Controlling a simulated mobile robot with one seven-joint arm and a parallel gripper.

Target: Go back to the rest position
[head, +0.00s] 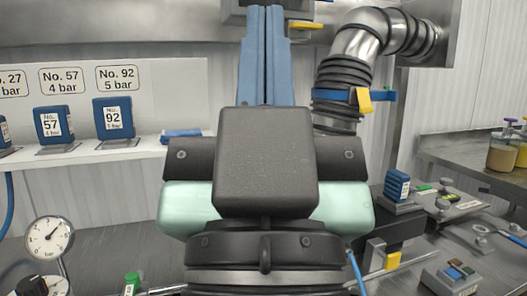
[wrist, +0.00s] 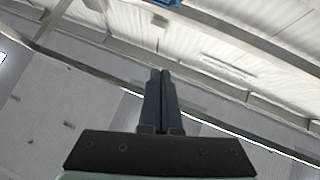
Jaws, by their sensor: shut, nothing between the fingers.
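My gripper (head: 266,18) is raised in the middle of the head view, its long blue fingers pointing up and pressed together. The wrist view also shows my gripper (wrist: 160,76) with its two dark blue fingers side by side, shut and empty. In the head view, the dark wrist block and pale green arm parts are mine and hide the middle of the bench.
A shelf (head: 95,155) with blue numbered blocks is at left, above a pressure gauge (head: 48,240). A metal duct (head: 352,50) with a blue clamp hangs right of my gripper. A blue block (head: 397,185) on a stand and a button box (head: 455,275) are at right.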

